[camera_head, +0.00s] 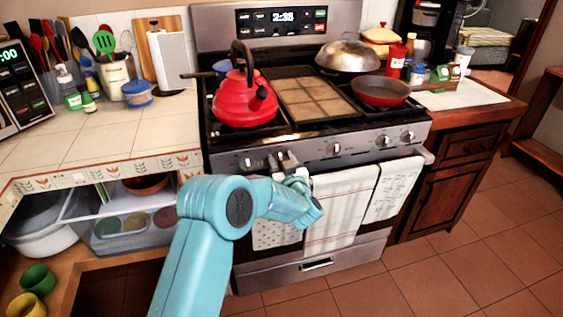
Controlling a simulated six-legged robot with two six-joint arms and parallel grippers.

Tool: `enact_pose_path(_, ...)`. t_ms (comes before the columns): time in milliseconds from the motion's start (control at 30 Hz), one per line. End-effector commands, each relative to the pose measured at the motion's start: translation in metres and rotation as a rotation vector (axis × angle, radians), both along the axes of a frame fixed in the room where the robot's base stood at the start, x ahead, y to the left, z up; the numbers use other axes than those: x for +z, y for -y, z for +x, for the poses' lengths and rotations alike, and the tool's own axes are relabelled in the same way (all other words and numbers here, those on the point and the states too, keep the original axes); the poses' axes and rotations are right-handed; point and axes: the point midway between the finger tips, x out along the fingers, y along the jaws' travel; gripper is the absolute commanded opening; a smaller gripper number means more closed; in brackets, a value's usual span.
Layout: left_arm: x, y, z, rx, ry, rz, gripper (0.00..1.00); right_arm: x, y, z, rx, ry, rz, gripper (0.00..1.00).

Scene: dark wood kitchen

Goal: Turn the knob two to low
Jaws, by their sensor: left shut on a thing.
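The stove (310,147) has a row of knobs along its front panel. One knob (247,163) is at the far left of the panel, and others (335,149) sit to the right. My left arm comes up from the bottom, and my left gripper (285,161) is at the panel, shut on the second knob from the left. The gripper's fingers mostly hide that knob, so its setting cannot be read. My right gripper is out of view.
Towels (343,205) hang on the oven door just below and right of my gripper. A red kettle (245,100) and a red pan (381,91) stand on the stove top. A tiled counter (100,140) is at left; the floor at right is open.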

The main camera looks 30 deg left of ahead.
Motion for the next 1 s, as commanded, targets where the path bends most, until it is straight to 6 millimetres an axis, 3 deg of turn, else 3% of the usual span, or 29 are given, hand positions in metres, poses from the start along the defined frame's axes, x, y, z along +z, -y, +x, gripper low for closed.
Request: enact_pose_path(1000, -0.011, -0.004, -0.006, -0.001, 0.661, -0.564, 0.19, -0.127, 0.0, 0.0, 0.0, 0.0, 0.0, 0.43)
